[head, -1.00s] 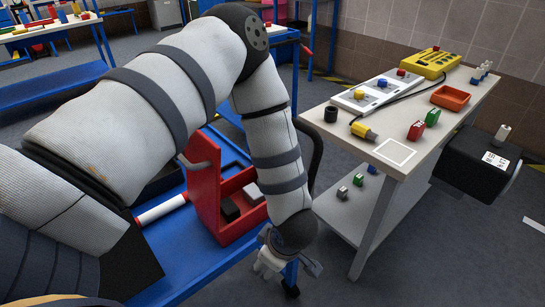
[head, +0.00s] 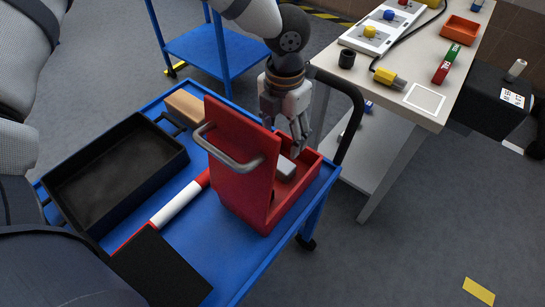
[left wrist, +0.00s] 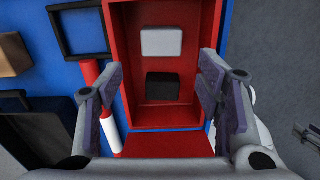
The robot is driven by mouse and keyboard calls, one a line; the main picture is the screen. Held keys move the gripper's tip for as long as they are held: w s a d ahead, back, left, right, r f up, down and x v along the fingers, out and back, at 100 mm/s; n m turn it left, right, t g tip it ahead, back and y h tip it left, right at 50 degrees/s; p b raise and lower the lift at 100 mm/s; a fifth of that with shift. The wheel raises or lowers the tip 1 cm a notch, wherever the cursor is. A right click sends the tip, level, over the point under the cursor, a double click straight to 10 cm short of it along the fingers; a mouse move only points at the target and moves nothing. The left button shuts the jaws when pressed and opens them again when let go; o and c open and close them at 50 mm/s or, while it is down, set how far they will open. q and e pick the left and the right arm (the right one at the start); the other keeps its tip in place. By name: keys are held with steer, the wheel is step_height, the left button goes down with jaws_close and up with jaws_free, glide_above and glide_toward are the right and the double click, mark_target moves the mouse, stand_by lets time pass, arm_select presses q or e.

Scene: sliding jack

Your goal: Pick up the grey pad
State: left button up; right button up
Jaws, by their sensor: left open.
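The grey pad (head: 286,168) lies inside the open red box (head: 297,207), partly hidden by the box's upright panel in the head view. In the left wrist view, the light grey pad (left wrist: 162,42) lies on the box's red floor, beyond a black block (left wrist: 162,86). My left gripper (head: 298,143) points down over the box, above the pad. In the left wrist view its fingers (left wrist: 160,80) are wide apart with nothing between them.
The red box stands on a blue cart (head: 222,253). Its upright panel with a grey handle (head: 222,156) stands close to my left gripper. A black tray (head: 108,178) and a red and white roll (head: 177,203) lie left of the box. A white table (head: 437,117) stands to the right.

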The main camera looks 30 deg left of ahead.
mark_target(282, 163)
arm_select(q)
step_height(282, 163, down, 11)
steer(key=shift+w+d+r+b, duration=0.1)
steer(key=shift+d+b, duration=0.05)
steer(key=shift+b, duration=0.3)
steer(key=c, duration=1)
